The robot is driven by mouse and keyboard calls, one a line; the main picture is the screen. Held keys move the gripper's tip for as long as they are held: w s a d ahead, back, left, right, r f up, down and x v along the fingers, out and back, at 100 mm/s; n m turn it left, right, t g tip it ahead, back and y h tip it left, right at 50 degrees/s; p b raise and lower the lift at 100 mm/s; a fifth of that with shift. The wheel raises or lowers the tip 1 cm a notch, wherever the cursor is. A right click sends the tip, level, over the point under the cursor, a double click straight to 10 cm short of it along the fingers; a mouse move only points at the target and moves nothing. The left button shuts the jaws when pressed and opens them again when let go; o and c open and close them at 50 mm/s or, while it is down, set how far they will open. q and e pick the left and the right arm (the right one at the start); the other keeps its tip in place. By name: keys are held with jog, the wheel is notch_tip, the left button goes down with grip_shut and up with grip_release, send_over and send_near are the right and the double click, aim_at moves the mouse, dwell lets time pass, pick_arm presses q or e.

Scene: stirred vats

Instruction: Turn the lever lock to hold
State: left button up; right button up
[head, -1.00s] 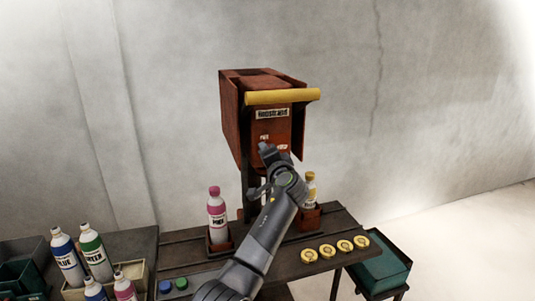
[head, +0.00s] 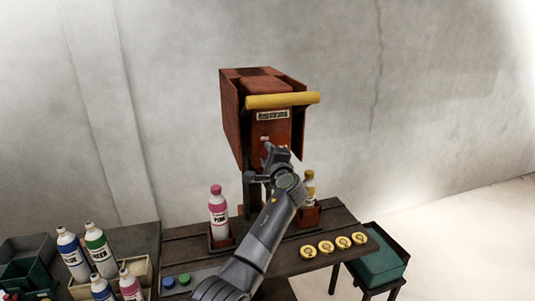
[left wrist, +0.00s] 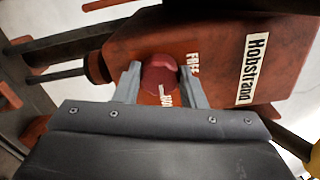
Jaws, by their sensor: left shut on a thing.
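The lever lock is a round red knob (left wrist: 158,76) on the front of the rust-red machine (left wrist: 125,40). In the left wrist view it sits between the two fingers of my left gripper (left wrist: 160,84), which is shut on it. A white mark shows on the knob's lower edge, near a partly hidden label (left wrist: 167,99). The "FREE" label (left wrist: 193,64) is by the right finger. In the head view my left gripper (head: 268,154) is against the machine's front (head: 275,132) and covers most of the knob. My right gripper is out of view.
A yellow bar (head: 282,100) crosses the machine's top front. A pink bottle (head: 218,214) and a yellow-capped bottle (head: 309,189) stand on the table (head: 185,249) beside my arm. Several yellow discs (head: 326,247) lie at right, with more bottles (head: 100,252) at left.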

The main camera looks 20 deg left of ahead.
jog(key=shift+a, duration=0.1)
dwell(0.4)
pick_arm(q)
jog(key=o, duration=1)
jog(key=shift+f, duration=0.1)
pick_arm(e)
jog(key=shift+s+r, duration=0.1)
